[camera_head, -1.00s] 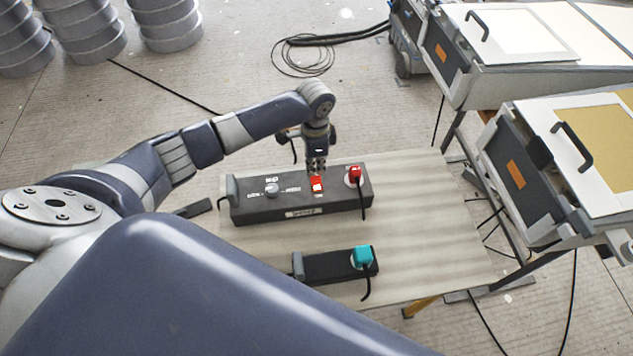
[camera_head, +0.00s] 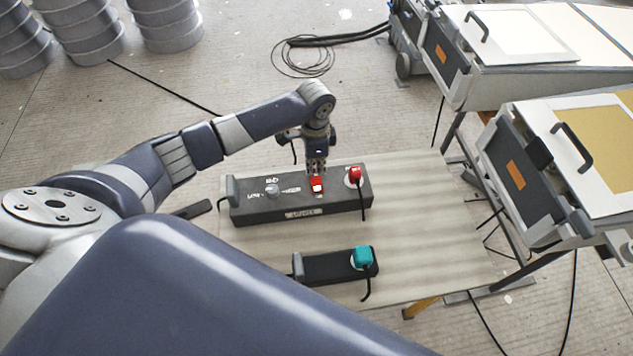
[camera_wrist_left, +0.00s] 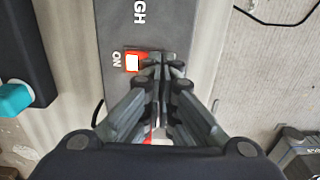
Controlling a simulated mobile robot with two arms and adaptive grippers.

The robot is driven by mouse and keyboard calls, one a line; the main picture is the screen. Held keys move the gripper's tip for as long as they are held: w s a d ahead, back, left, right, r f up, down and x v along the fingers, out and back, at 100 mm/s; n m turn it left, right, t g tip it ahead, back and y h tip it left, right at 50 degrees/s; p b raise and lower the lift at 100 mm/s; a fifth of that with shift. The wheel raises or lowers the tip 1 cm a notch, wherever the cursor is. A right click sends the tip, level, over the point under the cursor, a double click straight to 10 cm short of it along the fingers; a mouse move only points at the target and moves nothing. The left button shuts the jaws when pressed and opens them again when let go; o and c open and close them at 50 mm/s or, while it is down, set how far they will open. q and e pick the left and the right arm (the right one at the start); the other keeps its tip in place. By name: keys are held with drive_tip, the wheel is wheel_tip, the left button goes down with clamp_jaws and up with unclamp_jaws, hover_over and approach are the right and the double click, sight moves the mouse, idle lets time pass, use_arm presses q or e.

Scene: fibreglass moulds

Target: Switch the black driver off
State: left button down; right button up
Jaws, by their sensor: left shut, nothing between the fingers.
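The black driver (camera_head: 300,205) is a long dark box on the pale board, with a grey knob (camera_head: 271,190), a red rocker switch (camera_head: 317,184) and a red plug (camera_head: 354,175) on its top. My left gripper (camera_head: 316,171) is shut and empty, pointing down at the switch. In the left wrist view the fingertips (camera_wrist_left: 159,68) are just beside the switch (camera_wrist_left: 133,62), near the word ON. I cannot tell whether they touch it. The fingers hide part of the driver's top. My right gripper is not in view.
A smaller black box with a teal plug (camera_head: 362,256) lies nearer on the board (camera_head: 430,220). White-topped mould units with handles (camera_head: 570,147) stand at the right. Ribbed grey drums (camera_head: 170,25) stand at the far left. Cables (camera_head: 300,65) lie on the floor.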

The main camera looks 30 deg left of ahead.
sight(315, 177)
use_arm(q)
drive_tip(key=shift+f, duration=0.2)
drive_tip(key=shift+f+b, duration=0.55)
drive_tip(key=shift+f, duration=0.4)
idle(0.5)
wheel_tip(315, 177, up, 7)
drive_tip(key=p, duration=0.8)
drive_tip(key=shift+r, duration=0.1)
idle(0.5)
drive_tip(key=shift+s, duration=0.1)
